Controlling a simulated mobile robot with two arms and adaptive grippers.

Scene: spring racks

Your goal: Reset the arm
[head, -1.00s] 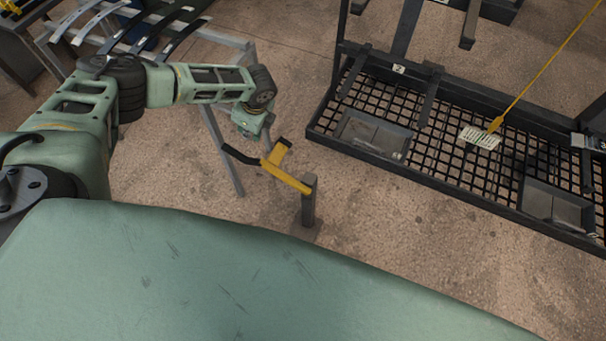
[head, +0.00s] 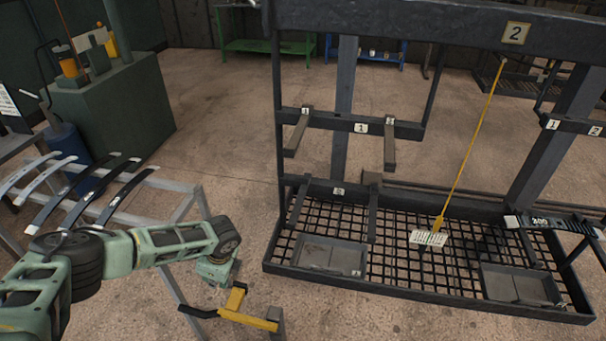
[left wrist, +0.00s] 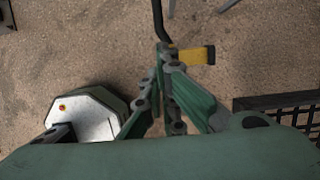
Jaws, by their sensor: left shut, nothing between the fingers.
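My left arm reaches in from the lower left in the head view, and its green left gripper (head: 217,272) hangs down over the floor. The left wrist view shows the gripper (left wrist: 167,58) with its green fingers together at the tips and nothing between them. A yellow piece with a black bar (head: 245,309) lies just below and right of the gripper in the head view. The yellow end (left wrist: 195,55) appears beside the fingertips in the left wrist view; I cannot tell whether they touch. My right arm and right gripper are not in view.
A black spring rack (head: 400,294) with a grid base stands at the right. A light metal frame (head: 186,187) bearing several leaf springs (head: 85,190) stands at the left. A green cabinet (head: 115,115) is behind it. Open concrete floor (head: 215,130) lies between frame and rack.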

